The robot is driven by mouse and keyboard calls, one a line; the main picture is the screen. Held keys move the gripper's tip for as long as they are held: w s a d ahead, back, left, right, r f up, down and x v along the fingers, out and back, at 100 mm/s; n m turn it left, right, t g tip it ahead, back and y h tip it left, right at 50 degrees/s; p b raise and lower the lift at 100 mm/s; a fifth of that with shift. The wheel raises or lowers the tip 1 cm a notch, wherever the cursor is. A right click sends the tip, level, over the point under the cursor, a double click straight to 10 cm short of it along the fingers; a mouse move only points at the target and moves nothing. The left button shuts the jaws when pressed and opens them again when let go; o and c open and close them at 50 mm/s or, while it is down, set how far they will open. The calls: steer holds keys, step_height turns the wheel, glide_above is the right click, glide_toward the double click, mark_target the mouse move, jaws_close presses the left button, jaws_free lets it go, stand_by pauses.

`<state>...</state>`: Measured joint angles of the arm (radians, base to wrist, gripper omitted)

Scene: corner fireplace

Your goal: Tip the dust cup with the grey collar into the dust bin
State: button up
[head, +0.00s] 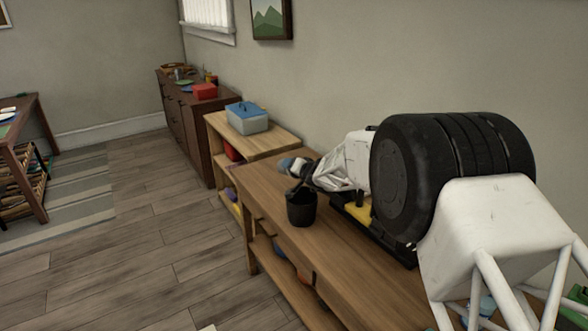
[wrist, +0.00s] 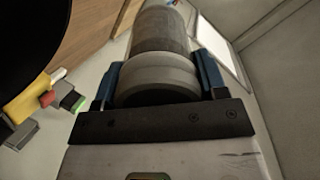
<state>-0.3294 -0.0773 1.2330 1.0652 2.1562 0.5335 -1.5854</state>
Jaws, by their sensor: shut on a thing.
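My gripper (wrist: 160,78) is shut on a grey cylinder, the dust cup (wrist: 163,32); its blue fingers press on both sides of the cup's lighter grey collar (wrist: 156,76). The cup's mouth and contents are hidden in the wrist view. In the head view my gripper (head: 302,170) is small, above and just behind the black dust bin (head: 301,209), which stands upright on the wooden bench. A large black round shape fills the upper left of the wrist view; it is probably the bin.
The wooden bench (head: 265,187) has bare top around the bin. A blue-lidded box (head: 247,118) sits on a lower shelf unit behind. A dark cabinet (head: 190,125) with small items stands farther back. Small coloured blocks (wrist: 45,98) show at left in the wrist view.

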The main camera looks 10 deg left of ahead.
steer(key=shift+f+t+y, duration=0.95)
steer(key=shift+t+y, duration=0.05)
stand_by(1.7)
steer(key=shift+t+y, duration=0.3)
stand_by(0.4)
steer(key=shift+r+t+y, duration=0.15)
steer(key=shift+t+y, duration=0.35)
stand_by(0.8)
steer(key=shift+a+r+g, duration=0.1)
steer(key=shift+g, duration=0.2)
steer(key=shift+s+a+r+g+h, duration=0.25)
steer(key=shift+a+g, duration=0.25)
steer(key=shift+g, duration=0.4)
steer(key=shift+r+n+g+h, duration=0.35)
steer(key=shift+g+h, duration=0.15)
steer(key=shift+h, duration=0.15)
steer(key=shift+w+d+r+g+h, duration=0.1)
steer(key=shift+d+r+g+h, duration=0.05)
steer(key=shift+r+g+h, duration=0.3)
steer(key=shift+w+d+r+h, duration=0.1)
steer(key=shift+d+r+h, duration=0.3)
steer(key=shift+h, duration=0.35)
